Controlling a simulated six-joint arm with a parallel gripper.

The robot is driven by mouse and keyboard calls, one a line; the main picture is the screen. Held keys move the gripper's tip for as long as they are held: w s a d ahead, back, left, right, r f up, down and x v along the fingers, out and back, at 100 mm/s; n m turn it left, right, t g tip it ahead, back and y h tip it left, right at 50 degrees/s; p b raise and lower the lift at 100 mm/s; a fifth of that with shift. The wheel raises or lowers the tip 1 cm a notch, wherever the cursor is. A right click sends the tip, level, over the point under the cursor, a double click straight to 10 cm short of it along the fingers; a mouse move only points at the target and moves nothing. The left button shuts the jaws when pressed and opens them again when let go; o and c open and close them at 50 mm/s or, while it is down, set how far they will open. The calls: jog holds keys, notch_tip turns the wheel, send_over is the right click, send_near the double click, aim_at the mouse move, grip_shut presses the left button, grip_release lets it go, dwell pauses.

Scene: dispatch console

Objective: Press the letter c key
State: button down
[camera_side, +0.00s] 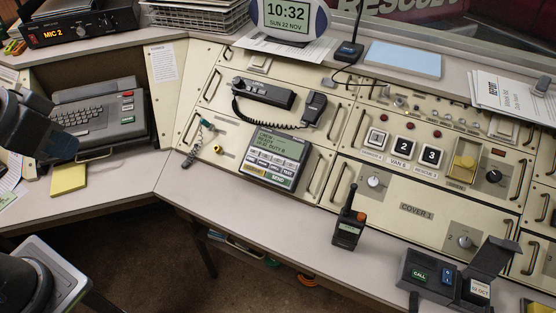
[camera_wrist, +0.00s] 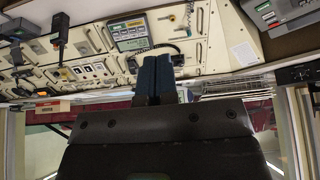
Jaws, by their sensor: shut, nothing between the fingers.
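The dark grey keyboard machine (camera_side: 128,108) sits in the recess at the left of the side view, with rows of small keys (camera_side: 78,117) on its left part. The key letters are too small to read, so I cannot pick out the c key. My gripper (camera_side: 62,147) is in front of the machine's lower left corner in the side view and hides part of it. I cannot tell its height above the keys. In the wrist view my gripper (camera_wrist: 157,62) shows two blue fingers shut together with nothing between them. The keyboard machine (camera_wrist: 272,18) is at the upper right there.
A yellow pad (camera_side: 69,179) lies on the desk below the machine. The sloped console holds a message terminal (camera_side: 272,158), a handset (camera_side: 314,107) and numbered buttons (camera_side: 404,149). A handheld radio (camera_side: 348,232) and a call box (camera_side: 420,273) stand at the front right. The middle desktop is clear.

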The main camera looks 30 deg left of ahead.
aim_at(278, 161)
dwell(0.4)
jog(key=w+d+f+n+t+h, duration=0.15)
jog(key=w+d, duration=0.25)
jog(key=w, duration=0.6)
jog(key=w+d+f+t+h, duration=0.1)
jog(key=w+d+f+t, duration=0.15)
jog(key=w, duration=0.65)
jog(key=w+d+f+n+t, duration=0.1)
jog(key=w+d+f+t, duration=0.1)
jog(key=w+d+f, duration=0.2)
jog(key=w+d+f+n+t+h, duration=0.1)
jog(key=w+d+f+t, duration=0.2)
jog(key=w+d+f, duration=0.2)
notch_tip(278, 161, down, 5)
jog(key=shift+w+d+r+n+t, duration=0.2)
jog(key=shift+w+d+n+t, duration=0.15)
jog(key=shift+d, duration=0.65)
jog(key=shift+w+f, duration=0.8)
jog(key=shift+f, duration=0.45)
jog(key=shift+w+f, duration=0.75)
jog(key=shift+f, duration=0.45)
jog(key=shift+w+f, duration=0.8)
jog(key=shift+f, duration=0.45)
